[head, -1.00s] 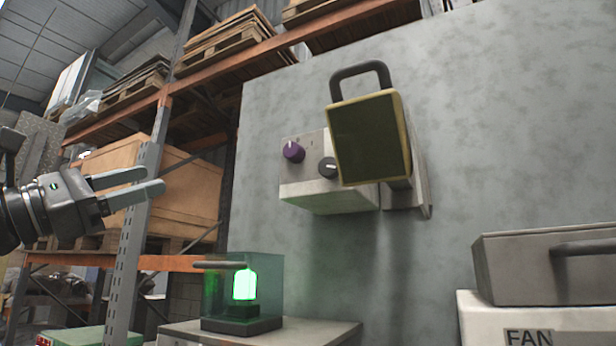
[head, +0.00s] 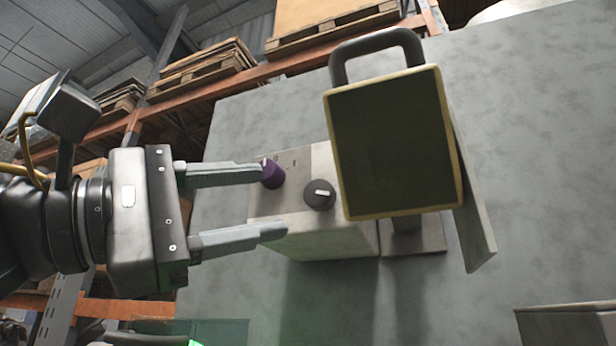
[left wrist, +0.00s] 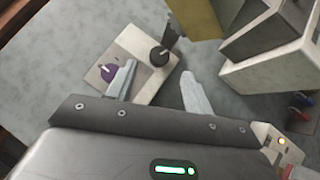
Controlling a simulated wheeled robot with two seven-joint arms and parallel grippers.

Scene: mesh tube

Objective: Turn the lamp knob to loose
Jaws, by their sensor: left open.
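A pale box on the grey wall panel carries a purple knob (head: 272,174) on its left and a dark grey knob (head: 319,194) with a white pointer mark on its right. No lamp label is readable on either knob. My left gripper (head: 274,203) is open and empty in front of the box. In the head view its upper fingertip overlaps the edge of the purple knob; I cannot tell whether they touch. In the left wrist view, the purple knob (left wrist: 109,72) lies left of the fingers and the dark knob (left wrist: 159,56) lies beyond the gap between them. My right gripper is not in view.
A big yellow-edged lamp head (head: 393,142) with a black handle juts out right of the box, close to the dark knob. A grey metal case (head: 570,325) is at lower right. The wall panel (head: 535,160) is bare to the right.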

